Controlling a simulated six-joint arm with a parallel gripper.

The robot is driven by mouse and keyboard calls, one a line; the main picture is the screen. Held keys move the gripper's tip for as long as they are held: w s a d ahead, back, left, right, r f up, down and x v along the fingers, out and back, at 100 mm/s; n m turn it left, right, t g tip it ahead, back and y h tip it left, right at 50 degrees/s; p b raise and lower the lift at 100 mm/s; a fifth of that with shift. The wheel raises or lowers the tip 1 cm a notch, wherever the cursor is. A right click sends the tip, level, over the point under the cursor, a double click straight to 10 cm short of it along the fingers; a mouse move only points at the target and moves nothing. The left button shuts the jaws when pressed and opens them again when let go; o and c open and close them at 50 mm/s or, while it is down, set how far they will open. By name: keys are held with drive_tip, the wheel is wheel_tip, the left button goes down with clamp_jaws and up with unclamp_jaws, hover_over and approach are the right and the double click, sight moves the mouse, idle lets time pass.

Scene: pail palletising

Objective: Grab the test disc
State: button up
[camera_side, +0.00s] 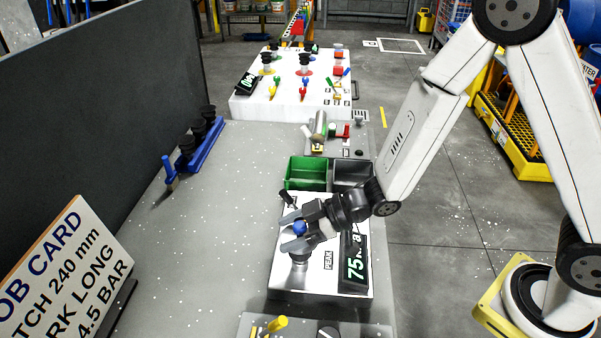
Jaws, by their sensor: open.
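My gripper (288,232) is open above a white box (285,275) marked PEAK. Its two fingers point left, with a blue ball-shaped knob (299,228) showing between them; I cannot tell whether they touch it. A grey round piece (299,258) stands just below the knob on the same box. I cannot pick out the test disc for certain. A dark round shape (328,333) on the near panel is cut off by the bottom edge. The arm and gripper hide part of the white box.
A display (355,262) reading 75 is on the box's right side. Behind are a green bin (305,172) and a grey bin (352,172). A blue rack (207,145) with black pieces and a job card (65,270) stand at left. The grey table between is clear.

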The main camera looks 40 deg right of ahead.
sight(291, 238)
clamp_jaws()
drive_tip(key=shift+r, duration=0.1)
idle(0.3)
wheel_tip(291, 238, up, 10)
idle(0.8)
idle(0.5)
